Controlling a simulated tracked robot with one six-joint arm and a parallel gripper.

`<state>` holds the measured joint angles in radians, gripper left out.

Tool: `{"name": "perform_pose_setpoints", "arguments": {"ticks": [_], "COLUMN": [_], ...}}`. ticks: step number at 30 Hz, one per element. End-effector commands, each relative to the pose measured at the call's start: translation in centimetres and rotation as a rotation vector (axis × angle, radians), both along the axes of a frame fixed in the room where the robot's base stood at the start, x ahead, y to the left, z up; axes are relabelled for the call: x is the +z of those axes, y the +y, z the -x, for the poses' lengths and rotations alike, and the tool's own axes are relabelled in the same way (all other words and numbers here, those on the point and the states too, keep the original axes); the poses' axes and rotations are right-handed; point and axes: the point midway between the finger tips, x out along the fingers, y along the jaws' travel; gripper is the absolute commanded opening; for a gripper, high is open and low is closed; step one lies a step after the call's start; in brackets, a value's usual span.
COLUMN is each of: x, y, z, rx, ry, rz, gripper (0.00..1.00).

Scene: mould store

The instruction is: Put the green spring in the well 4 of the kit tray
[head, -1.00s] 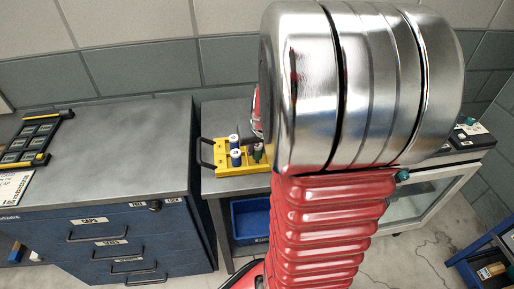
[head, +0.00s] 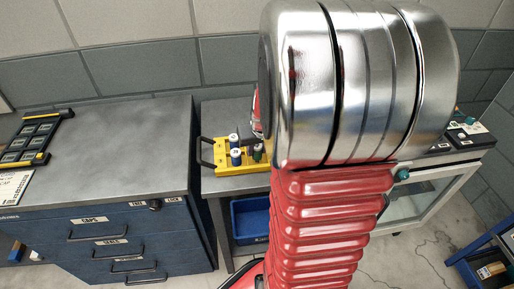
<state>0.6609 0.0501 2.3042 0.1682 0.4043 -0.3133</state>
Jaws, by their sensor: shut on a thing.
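The kit tray (head: 44,157) appears to be the black tray with yellow edges and several wells, at the far left on the grey worktop. Its well numbers are too small to read. I cannot make out a green spring. A small dark green piece with a pale top (head: 258,152) stands at the right of a yellow holder (head: 224,171), partly beside my arm; I cannot tell what it is. My gripper is hidden behind the big chrome joint of my arm, so what it holds does not show.
A blue drawer cabinet (head: 110,235) carries the left worktop, which is mostly bare. A blue bin (head: 250,218) sits under the bench. A glass-fronted cabinet (head: 432,190) stands at right.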

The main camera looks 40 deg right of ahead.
Motion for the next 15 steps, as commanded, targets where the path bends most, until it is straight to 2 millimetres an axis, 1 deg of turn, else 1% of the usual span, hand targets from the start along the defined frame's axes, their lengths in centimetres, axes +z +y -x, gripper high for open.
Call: {"name": "perform_pose_setpoints", "arguments": {"ticks": [15], "x": [-0.49], "y": [0.06], "z": [-0.02], "rx": [0.001], "ry": [0.001], "rz": [-0.001], "gripper": [0.03]}}
